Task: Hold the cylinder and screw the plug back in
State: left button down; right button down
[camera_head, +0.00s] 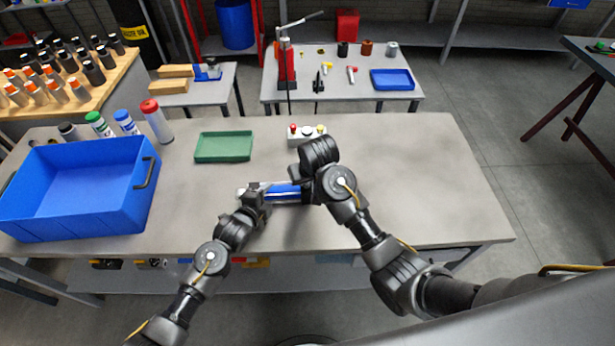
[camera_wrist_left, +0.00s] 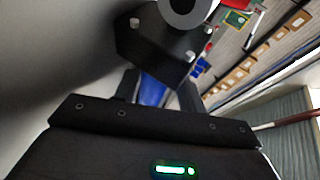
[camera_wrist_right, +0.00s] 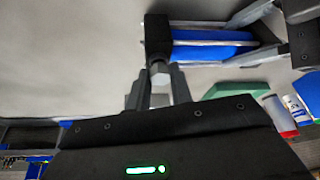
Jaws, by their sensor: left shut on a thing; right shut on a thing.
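The cylinder (camera_head: 283,191) has a blue body with silver rods and lies level above the table. My left gripper (camera_head: 258,193) is shut on it near its left end. The left wrist view shows its black end block with bolts and a grey ring, and blue body (camera_wrist_left: 152,91) between the fingers. In the right wrist view, the cylinder's other black end cap (camera_wrist_right: 158,37) is clear. My right gripper (camera_wrist_right: 157,90) is shut on a small grey hex plug (camera_wrist_right: 159,70) at that cap's side. I cannot tell how deep the plug sits. In the head view the right wrist hides it.
A blue bin (camera_head: 60,225) stands at the table's left, with several capped bottles behind it. A green tray (camera_head: 223,147) and a small button box (camera_head: 306,132) lie beyond the cylinder. The table's right side (camera_head: 430,180) is clear.

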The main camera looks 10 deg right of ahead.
jog(key=shift+f, duration=0.35)
